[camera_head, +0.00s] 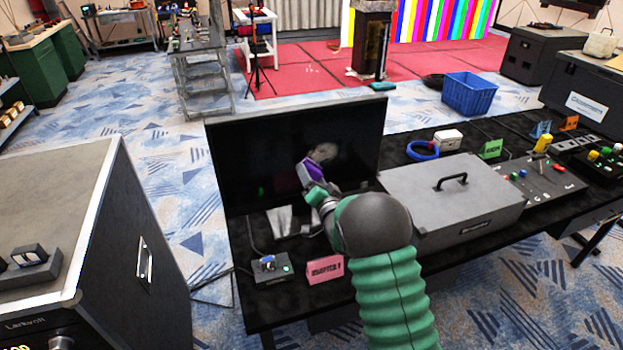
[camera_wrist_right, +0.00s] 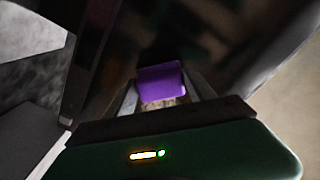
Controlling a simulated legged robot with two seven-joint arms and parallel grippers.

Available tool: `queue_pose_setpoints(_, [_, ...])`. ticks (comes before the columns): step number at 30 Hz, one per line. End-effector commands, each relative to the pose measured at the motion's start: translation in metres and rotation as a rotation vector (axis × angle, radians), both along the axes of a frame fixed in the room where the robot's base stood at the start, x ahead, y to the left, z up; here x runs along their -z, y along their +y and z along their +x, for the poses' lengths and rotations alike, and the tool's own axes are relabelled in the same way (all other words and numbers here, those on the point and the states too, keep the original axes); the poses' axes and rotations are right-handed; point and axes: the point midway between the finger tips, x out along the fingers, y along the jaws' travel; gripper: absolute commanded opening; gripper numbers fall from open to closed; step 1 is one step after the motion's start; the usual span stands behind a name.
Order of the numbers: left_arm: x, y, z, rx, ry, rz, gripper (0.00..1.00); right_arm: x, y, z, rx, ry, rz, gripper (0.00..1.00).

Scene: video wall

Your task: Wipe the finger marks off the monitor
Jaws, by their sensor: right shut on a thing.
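The monitor (camera_head: 255,165) stands upright on the black table, its dark screen facing me. A pale smudged patch (camera_head: 322,152) shows on the screen just above my right gripper. My right gripper (camera_head: 314,182) is in front of the screen, shut on a purple block-like wiper (camera_head: 306,171). The purple wiper (camera_wrist_right: 160,82) also shows between the fingers in the right wrist view, close to the dark screen. I cannot tell whether it touches the glass. My arm hides part of the monitor's lower edge and stand. My left gripper is not in view.
A grey case with a handle (camera_head: 452,195) lies right of the monitor. A blue tape ring (camera_head: 422,150), a pink card (camera_head: 325,269) and a small switch box (camera_head: 271,267) are on the table. A large flight case (camera_head: 60,190) stands at the left.

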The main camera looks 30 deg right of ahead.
Motion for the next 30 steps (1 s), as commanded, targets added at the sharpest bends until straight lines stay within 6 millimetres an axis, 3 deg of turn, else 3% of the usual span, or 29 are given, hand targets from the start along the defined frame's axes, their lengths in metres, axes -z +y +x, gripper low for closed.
queue_pose_setpoints(22, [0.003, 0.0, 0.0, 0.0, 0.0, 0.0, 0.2, 0.0, -0.004, 0.013, 0.0, 0.0, 0.0, 0.3])
queue_pose_setpoints(30, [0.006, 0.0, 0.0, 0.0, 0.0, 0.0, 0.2, 0.0, -0.026, 0.006, 0.002, -0.001, 0.0, 0.3])
